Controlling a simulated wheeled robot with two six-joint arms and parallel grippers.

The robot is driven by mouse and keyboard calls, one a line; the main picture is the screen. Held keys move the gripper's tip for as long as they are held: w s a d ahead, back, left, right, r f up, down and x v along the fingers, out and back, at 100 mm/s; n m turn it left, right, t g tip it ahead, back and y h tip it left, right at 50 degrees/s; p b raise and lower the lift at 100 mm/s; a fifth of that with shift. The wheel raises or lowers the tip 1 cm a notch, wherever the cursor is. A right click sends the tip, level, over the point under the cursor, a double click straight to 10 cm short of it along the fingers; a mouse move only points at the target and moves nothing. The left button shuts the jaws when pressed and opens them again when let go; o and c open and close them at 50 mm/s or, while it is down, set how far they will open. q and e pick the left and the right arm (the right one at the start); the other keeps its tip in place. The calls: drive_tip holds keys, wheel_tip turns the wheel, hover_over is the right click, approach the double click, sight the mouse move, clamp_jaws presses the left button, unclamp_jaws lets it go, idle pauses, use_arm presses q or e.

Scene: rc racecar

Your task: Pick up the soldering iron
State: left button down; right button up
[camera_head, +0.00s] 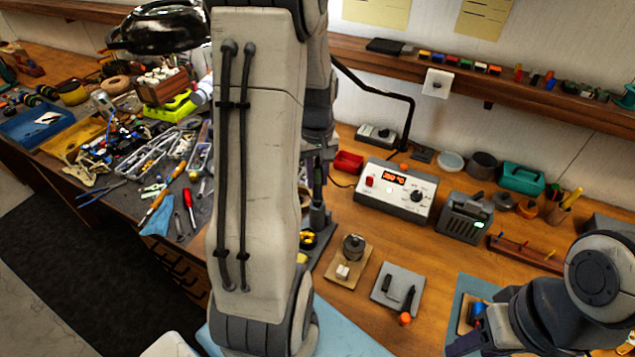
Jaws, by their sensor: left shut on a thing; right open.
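The soldering station (395,190), a white box with a red lit display and a dark knob, stands on the right-hand bench. A slim dark upright thing, which looks like the soldering iron (318,180), shows just right of my large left arm link, above a dark stand (319,217). My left gripper (318,156) is at its top, shut on it; the arm hides most of both. I cannot tell whether the iron still touches the stand. My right gripper (488,338) is low at the right, open and partly hidden by its own wrist.
A grey device (465,217), a red bin (348,162) and a teal case (521,179) are near the station. A wooden block (348,264) and grey plate (398,287) lie in front. A black bent arm (408,110) rises behind. The left bench is cluttered with tools.

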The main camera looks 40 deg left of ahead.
use_arm(q)
wheel_tip(320, 180, up, 16)
drive_tip(key=b, duration=0.1)
drive_tip(key=shift+r, duration=0.2)
idle(0.3)
